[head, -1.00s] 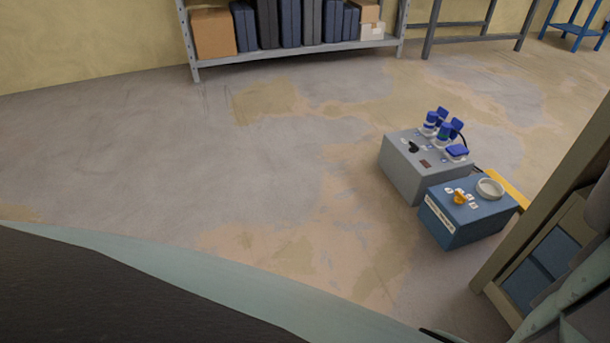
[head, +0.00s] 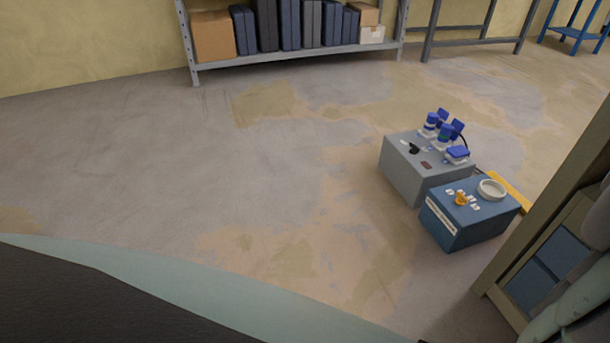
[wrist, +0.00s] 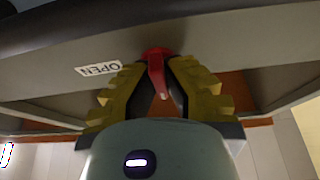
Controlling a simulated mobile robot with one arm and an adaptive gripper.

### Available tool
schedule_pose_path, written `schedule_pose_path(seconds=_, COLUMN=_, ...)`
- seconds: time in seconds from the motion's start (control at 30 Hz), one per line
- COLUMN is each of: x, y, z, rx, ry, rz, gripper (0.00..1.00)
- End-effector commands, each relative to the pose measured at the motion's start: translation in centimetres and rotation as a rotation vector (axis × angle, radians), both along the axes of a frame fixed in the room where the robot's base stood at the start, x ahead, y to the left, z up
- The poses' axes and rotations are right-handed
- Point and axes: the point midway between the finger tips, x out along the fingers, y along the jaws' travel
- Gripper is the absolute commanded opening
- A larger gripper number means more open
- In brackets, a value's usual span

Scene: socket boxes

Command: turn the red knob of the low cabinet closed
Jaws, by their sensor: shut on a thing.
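The red knob (wrist: 157,66) shows in the wrist view near the top middle, on a grey-beige panel (wrist: 210,42) of the cabinet. A white label reading OPEN (wrist: 98,69) is on the panel to the left of the knob. My gripper (wrist: 160,82) has its yellow ridged fingers on both sides of the knob and is shut on it. The fingers hide part of the knob's sides. The knob's handle points down in the picture, between the fingers. The head view does not show the knob or my gripper.
A shelf unit with blue bins (head: 548,262) is at the right edge. The floor left of the boxes is clear.

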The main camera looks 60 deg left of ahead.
Motion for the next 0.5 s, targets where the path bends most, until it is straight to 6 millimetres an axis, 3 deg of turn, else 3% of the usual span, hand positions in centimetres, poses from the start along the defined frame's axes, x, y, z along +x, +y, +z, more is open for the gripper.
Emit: schedule_pose_path(seconds=0.5, x=0.08, y=0.16, z=-0.18, rx=-0.031, ry=0.015, rz=0.003, gripper=0.0)
